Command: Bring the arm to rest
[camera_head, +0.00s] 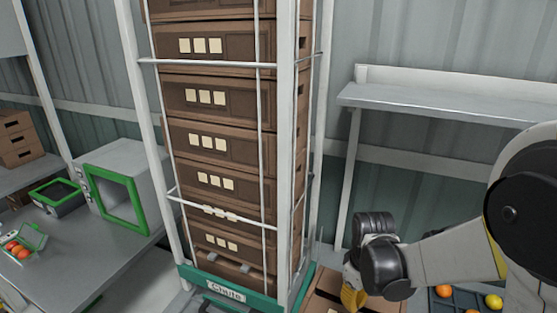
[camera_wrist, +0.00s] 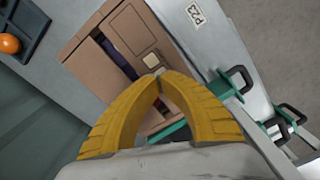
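My arm reaches in from the right side of the head view, bent, with its wrist low. My gripper (camera_head: 353,298) hangs fingers down above a brown carton (camera_head: 322,302). In the wrist view the two yellow fingers of my gripper (camera_wrist: 158,76) meet at their tips. Nothing shows held between them. The brown carton (camera_wrist: 88,60) lies beyond the fingertips in the wrist view, with a dark gap along its top. Whether the fingertips touch the carton cannot be told.
A tall white rack (camera_head: 286,150) of stacked brown crates, with a green base marked "Chute", stands left of my gripper. Green-and-black handles (camera_wrist: 236,82) stand at the right. A grey shelf (camera_head: 450,103) hangs behind.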

